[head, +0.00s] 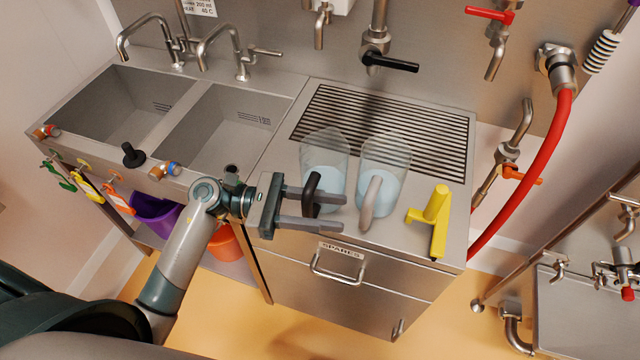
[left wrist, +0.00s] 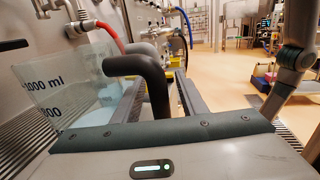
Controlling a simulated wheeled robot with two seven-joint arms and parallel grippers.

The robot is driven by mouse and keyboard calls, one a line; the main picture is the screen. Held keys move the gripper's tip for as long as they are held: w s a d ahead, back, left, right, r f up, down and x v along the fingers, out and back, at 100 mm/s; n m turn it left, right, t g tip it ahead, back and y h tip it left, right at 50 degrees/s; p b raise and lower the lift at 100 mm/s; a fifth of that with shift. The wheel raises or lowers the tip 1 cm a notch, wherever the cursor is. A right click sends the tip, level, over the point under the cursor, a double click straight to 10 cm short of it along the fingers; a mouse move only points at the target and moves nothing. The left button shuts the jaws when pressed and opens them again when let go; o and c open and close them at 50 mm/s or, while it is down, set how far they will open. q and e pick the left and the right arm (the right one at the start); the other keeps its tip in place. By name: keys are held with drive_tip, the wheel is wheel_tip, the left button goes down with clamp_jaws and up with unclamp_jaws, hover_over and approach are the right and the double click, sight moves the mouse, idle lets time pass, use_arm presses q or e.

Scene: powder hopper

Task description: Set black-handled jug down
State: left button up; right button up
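The black-handled jug (head: 325,160) is clear with pale blue contents. It is upright at the front edge of the drainer, its black handle (head: 312,188) towards me. My left gripper (head: 343,213) is level at the handle, one finger on each side of it. The fingers are apart and look wider than the handle. In the left wrist view the black handle (left wrist: 157,85) rises between the fingers, with the jug's marked wall (left wrist: 70,85) on the left. The fingers hide part of the jug's lower front. My right gripper is not in view.
A grey-handled jug (head: 385,158) with blue contents stands close on the right. A yellow T-shaped tool (head: 431,222) lies further right. The ribbed drainer (head: 395,120) behind is clear. Two sinks (head: 120,105) are left, taps hang above, and a red hose (head: 540,170) runs right.

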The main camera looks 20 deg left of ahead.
use_arm(q)
drive_tip(key=shift+c, duration=0.4)
clamp_jaws()
drive_tip(key=shift+r, duration=0.2)
wheel_tip(320, 180, up, 10)
drive_tip(key=b, duration=0.2)
drive_tip(key=shift+f+b, duration=0.2)
drive_tip(key=shift+b, duration=0.2)
idle(0.5)
idle(0.6)
